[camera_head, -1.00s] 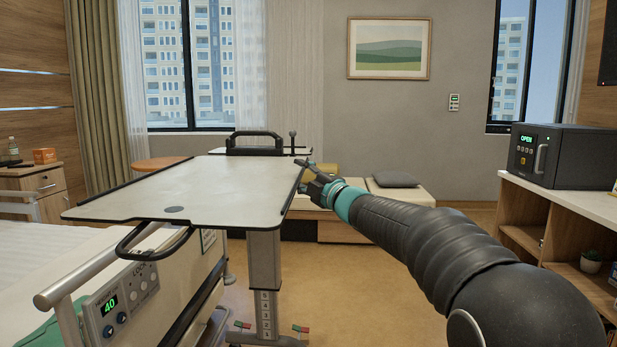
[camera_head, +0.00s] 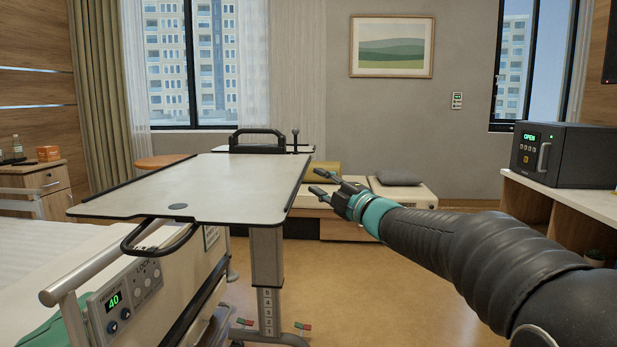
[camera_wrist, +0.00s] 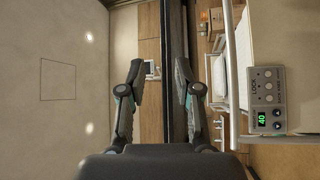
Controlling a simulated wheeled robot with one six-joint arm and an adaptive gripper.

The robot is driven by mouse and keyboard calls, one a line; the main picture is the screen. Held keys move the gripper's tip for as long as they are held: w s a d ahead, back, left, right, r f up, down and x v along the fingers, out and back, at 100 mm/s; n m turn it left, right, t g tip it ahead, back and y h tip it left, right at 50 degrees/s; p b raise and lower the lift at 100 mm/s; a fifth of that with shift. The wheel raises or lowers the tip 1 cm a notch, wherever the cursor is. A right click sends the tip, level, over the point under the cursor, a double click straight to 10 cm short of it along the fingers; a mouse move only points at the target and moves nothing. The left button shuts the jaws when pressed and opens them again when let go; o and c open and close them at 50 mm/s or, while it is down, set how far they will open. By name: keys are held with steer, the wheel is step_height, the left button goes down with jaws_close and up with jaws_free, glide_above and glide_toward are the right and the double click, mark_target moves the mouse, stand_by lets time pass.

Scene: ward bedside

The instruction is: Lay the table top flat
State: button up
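The over-bed table top (camera_head: 215,185), pale with a dark rim, stands on a grey column (camera_head: 266,275) in the head view. It looks about level, but I cannot tell whether a slight tilt is left. A black handle loop (camera_head: 150,240) hangs at its near edge, and a black raised handle (camera_head: 257,141) stands at its far end. My gripper (camera_head: 316,181) is to the right of the table top, apart from its right edge. Its fingers are spread and empty. In the wrist view the gripper (camera_wrist: 159,70) also shows parted fingers, with a dark strip running past them.
The bed (camera_head: 40,250) with its control panel (camera_head: 125,302) is at the lower left. A low bench (camera_head: 335,225) stands behind the gripper. A shelf unit (camera_head: 560,205) carrying a black box (camera_head: 570,153) is at the right. Open floor (camera_head: 370,290) lies between table and shelf.

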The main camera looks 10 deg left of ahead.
steer(key=shift+v, duration=2.25)
steer(key=shift+f, duration=0.15)
